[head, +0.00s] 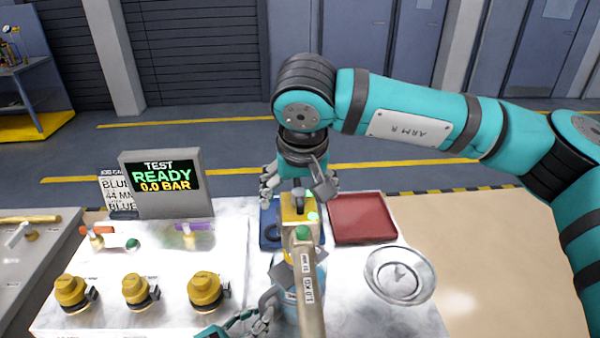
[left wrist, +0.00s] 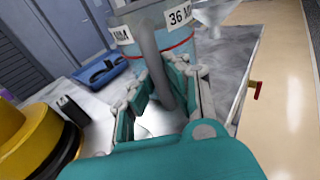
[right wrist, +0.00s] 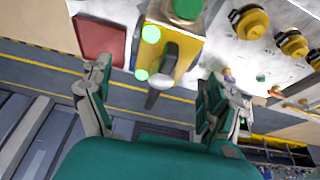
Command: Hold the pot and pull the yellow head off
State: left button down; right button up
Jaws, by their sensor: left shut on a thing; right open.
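The pot (head: 287,308), pale blue-grey with white labels, stands at the front of the bench, partly hidden in the head view. The left wrist view shows its side (left wrist: 178,44) with a "36" label and red line. My left gripper (head: 262,314) is shut around the grey upright bar on the pot's near side, its handle as far as I can tell. The yellow head (head: 293,212) sits above the pot, with a dark grip and green lights; the right wrist view shows it too (right wrist: 181,68). My right gripper (head: 297,183) is open just beyond the head, with fingers apart and empty.
A long beige labelled bar (head: 306,285) runs from the head towards me. A red tray (head: 361,218), blue tray (head: 268,238) and glassy dish (head: 399,275) are nearby. Several yellow caps (head: 136,291) and a "READY 0.0 BAR" display (head: 165,183) stand left. The beige surface at right is clear.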

jog(key=shift+x, duration=2.15)
jog(key=c, duration=1.8)
